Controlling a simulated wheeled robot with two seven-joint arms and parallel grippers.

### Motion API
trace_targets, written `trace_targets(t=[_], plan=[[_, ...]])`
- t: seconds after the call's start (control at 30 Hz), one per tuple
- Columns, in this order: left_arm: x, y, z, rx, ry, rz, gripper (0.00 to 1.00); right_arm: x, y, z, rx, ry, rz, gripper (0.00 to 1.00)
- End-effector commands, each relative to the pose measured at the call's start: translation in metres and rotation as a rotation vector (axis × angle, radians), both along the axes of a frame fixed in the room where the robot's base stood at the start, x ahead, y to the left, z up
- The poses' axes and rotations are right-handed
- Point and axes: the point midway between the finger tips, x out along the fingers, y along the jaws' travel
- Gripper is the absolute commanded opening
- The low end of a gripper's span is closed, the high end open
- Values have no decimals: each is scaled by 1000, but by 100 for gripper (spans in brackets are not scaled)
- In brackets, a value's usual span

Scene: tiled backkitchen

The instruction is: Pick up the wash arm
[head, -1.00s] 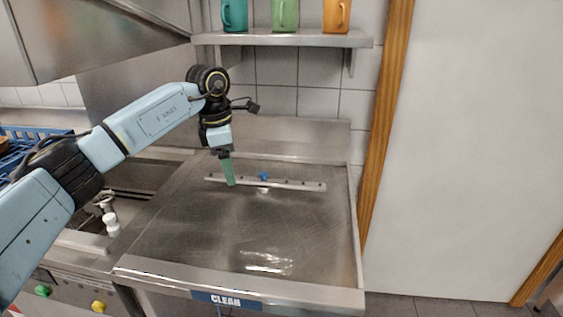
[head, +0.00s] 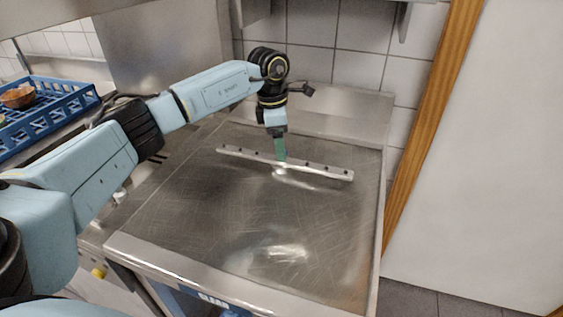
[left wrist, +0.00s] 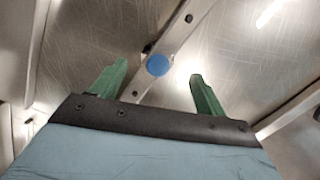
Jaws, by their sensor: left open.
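The wash arm (head: 320,170) is a long grey metal bar with dark holes, lying across the back of the steel draining table. In the left wrist view its bar (left wrist: 178,32) runs diagonally, with a round blue hub (left wrist: 157,65) at its middle. My left gripper (head: 281,162) points down at the middle of the bar and hides the hub in the head view. Its two green fingers (left wrist: 153,88) are apart, one on each side of the hub in the wrist view. I cannot tell whether they touch it. My right gripper is not in view.
The steel table (head: 210,215) is otherwise bare, with raised rims and a backsplash (head: 345,110) behind. A blue rack (head: 50,118) with a brown bowl (head: 18,96) stands at the left. A wooden post (head: 432,110) and white wall are at the right.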

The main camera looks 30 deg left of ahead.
Motion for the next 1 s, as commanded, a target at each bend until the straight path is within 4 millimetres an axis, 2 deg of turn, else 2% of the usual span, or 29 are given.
trace_targets(t=[0.17, 0.4, 0.67, 1.0], plan=[[0, 0, -13, 0, 3, 1, 74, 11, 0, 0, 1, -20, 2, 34], [3, -2, -48, 0, 2, 1, 74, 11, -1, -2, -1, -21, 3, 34], [4, -2, -52, 1, -1, 0, 74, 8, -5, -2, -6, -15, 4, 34], [4, -2, -52, 1, -1, 1, 29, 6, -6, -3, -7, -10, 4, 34]])
